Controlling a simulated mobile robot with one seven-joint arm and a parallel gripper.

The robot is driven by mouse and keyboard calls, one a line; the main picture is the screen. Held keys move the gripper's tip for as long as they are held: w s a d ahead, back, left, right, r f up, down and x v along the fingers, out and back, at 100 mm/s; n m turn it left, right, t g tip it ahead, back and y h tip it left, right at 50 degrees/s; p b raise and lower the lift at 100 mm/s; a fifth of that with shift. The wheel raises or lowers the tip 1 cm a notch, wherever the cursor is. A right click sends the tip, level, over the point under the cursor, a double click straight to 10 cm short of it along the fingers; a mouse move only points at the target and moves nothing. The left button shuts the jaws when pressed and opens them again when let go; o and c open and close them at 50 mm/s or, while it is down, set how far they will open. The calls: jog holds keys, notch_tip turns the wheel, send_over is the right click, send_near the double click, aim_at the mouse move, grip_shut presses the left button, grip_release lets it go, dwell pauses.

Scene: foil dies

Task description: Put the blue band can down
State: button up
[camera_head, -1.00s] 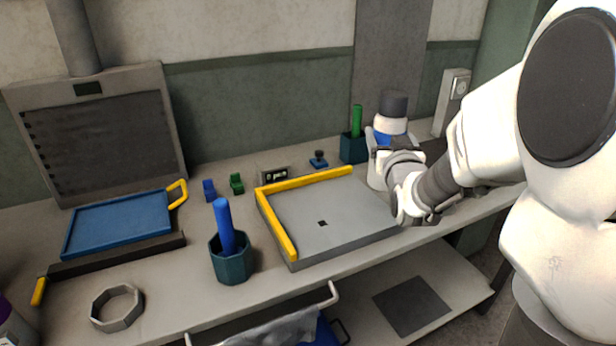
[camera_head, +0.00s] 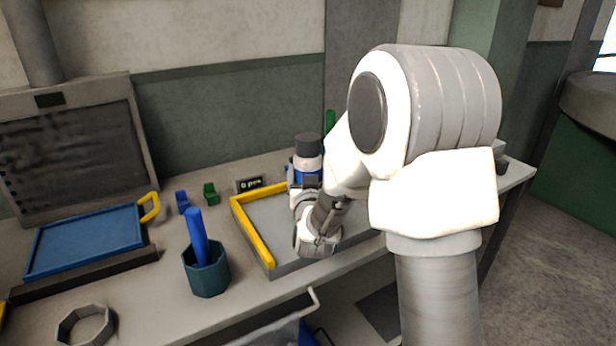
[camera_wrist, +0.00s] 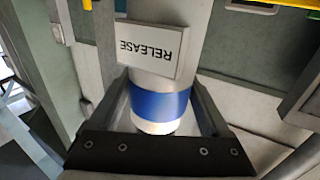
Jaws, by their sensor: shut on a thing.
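The blue band can (camera_head: 307,164) is white with a dark cap and a blue band, and looks upright in the head view. My gripper (camera_head: 306,188) is shut on it, seen partly behind my own wrist. In the wrist view the blue band (camera_wrist: 160,104) sits between the two dark jaws of my gripper (camera_wrist: 160,118). A white plate reading RELEASE (camera_wrist: 150,47), upside down, shows against the can. The can is at the back part of the grey tray with yellow edges (camera_head: 281,218). I cannot tell whether its base touches anything.
A small display (camera_head: 250,184) stands behind the tray. A teal cup with a blue handle (camera_head: 206,270) stands left of it. Small blue (camera_head: 182,202) and green (camera_head: 211,194) pieces lie behind. A blue panel (camera_head: 85,240) and a grey ring (camera_head: 86,326) are farther left. My arm hides the right side.

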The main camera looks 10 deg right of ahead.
jog(key=shift+f, duration=0.45)
jog(key=o, duration=1.3)
jog(key=shift+r, duration=0.1)
jog(key=s+a+b, duration=0.1)
jog(key=s+b, duration=0.2)
jog(key=s, duration=0.6)
jog(key=shift+s+a+b, duration=0.15)
jog(key=shift+b, duration=0.25)
jog(key=shift+s+b, duration=0.2)
jog(key=shift+b, duration=0.8)
